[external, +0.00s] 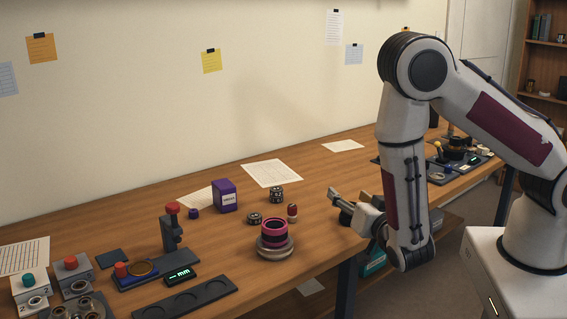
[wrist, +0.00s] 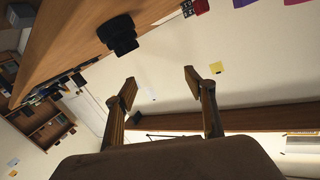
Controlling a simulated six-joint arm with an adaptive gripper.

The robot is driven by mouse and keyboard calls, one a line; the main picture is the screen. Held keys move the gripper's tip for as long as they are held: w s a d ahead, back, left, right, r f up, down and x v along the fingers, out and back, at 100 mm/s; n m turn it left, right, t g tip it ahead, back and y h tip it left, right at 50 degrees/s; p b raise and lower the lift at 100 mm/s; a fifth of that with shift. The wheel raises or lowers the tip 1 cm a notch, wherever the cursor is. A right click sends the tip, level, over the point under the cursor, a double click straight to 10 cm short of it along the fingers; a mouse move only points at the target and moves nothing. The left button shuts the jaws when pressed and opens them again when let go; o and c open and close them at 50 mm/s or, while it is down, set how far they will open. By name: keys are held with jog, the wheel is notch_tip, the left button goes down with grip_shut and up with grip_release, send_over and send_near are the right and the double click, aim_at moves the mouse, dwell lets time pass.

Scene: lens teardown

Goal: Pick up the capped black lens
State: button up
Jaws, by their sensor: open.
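A black stepped cylinder (wrist: 118,33), which looks like the capped black lens, stands on the wooden table in the wrist view, up and left of my fingers. I cannot make out its cap. I cannot pick it out in the external view, where my arm covers part of the table. My gripper (external: 338,200) is beside my forearm over the table's front part, fingers pointing left. In the wrist view my gripper (wrist: 160,85) is open, with nothing between its fingertips and the wall behind. It is apart from the black cylinder.
A magenta-ringed lens part (external: 273,229) stands on a grey round base left of my gripper. Near it are a purple box (external: 225,196), small black cylinders (external: 277,195) and a red-topped piece (external: 292,210). A dark tray (external: 186,300) lies at the front edge. Table behind my gripper looks clear.

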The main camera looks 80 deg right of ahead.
jog(key=s+f+n, duration=0.1)
jog(key=f, duration=0.1)
jog(key=s+f+n, duration=0.1)
jog(key=f, duration=0.1)
jog(key=s+f, duration=0.2)
jog(key=shift+a+n, duration=0.15)
jog(key=shift+n, duration=0.25)
jog(key=shift+x, duration=1.3)
jog(key=shift+x, duration=2.6)
jog(key=shift+f, duration=0.2)
jog(key=c, duration=1.4)
